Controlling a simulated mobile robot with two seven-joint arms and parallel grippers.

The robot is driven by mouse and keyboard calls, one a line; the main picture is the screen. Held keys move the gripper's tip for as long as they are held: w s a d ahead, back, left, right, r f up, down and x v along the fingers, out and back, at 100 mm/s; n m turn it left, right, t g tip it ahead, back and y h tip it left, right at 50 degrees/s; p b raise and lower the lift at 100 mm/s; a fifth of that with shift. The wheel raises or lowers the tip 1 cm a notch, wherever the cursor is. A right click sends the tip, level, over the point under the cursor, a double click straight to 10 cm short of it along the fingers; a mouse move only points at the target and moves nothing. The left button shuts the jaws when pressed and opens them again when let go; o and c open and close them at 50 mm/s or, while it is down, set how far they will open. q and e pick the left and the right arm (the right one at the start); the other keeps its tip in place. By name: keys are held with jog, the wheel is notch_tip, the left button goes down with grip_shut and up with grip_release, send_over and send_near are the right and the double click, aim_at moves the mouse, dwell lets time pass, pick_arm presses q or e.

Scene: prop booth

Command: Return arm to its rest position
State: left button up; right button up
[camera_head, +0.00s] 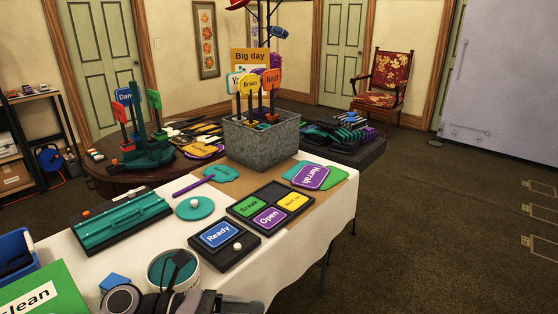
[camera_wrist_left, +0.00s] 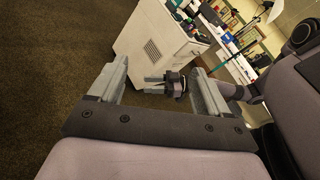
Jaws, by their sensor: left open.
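My left gripper (camera_wrist_left: 160,78) is open in the left wrist view. Its two grey fingers stand apart with nothing held between them, over carpet and away from the table top. Beyond the fingers, a small dark joint with grey prongs (camera_wrist_left: 154,84) shows; it may be my other gripper, too small to be sure. In the head view, grey and black parts of my arm cross the bottom edge in front of the white-covered table (camera_head: 105,212).
The table bears a grey bin (camera_head: 262,140) of paddle signs, a teal rack (camera_head: 120,222), a black sign tray (camera_head: 270,186), a blue "Ready" sign (camera_head: 219,233) and a round teal-filled tub (camera_head: 152,272). A green box (camera_head: 50,285) is at lower left.

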pick_arm(q)
jog(key=a+f+m+t+y+p, duration=0.1)
jog(key=a+f+m+t+y, duration=0.3)
jog(key=m, duration=0.8)
jog(key=a+f+m+t+y, duration=0.2)
jog(key=a+m+t+y, duration=0.3)
jog(key=m, duration=0.6)
jog(key=a+f+m+t+y+p, duration=0.15)
jog(key=a+f+m+t, duration=0.35)
jog(key=m, duration=0.7)
jog(key=s+a+f+n+g+y, duration=0.1)
jog(key=s+f+n+g+y, duration=0.2)
jog(key=s+f+n, duration=0.5)
jog(key=shift+s+f+n+g+y, duration=0.4)
jog(key=shift+s+g, duration=0.2)
jog(key=shift+s, duration=0.6)
